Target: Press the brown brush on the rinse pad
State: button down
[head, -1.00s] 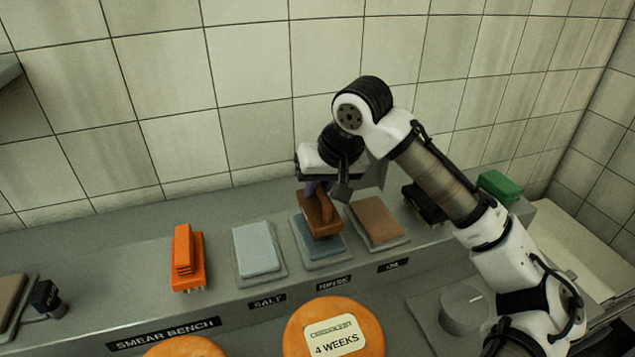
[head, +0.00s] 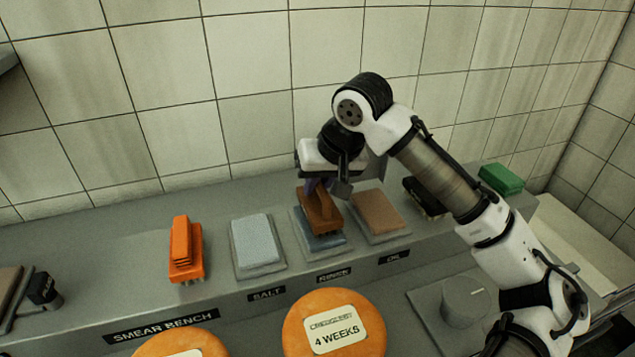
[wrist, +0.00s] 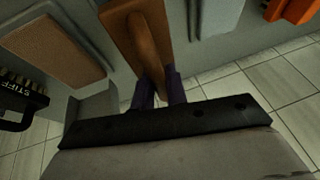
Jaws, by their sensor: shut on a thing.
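The brown brush (head: 319,211) is held in my gripper (head: 318,186), whose fingers are shut on its handle. In the head view the brush is over the blue-grey rinse pad (head: 326,243), which sits on a grey tray behind the RINSE label (head: 334,275). I cannot tell whether the bristles touch the pad. In the wrist view the brown brush (wrist: 135,35) extends up from between my purple fingers (wrist: 160,93), and its underside is hidden.
The pale salt pad (head: 256,240) is left of the rinse pad and the brown oil pad (head: 377,212) right. An orange brush (head: 186,250) stands farther left. A black brush (head: 424,197) and a green brush (head: 502,179) are at right. Cheese wheels (head: 300,335) are in front.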

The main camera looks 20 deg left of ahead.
jog(key=shift+f, duration=0.6)
dwell(1.4)
jog(key=shift+r, duration=0.15)
notch_tip(320, 180, up, 5)
jog(key=p, duration=0.4)
jog(key=shift+r, duration=0.95)
jog(key=shift+d, duration=0.1)
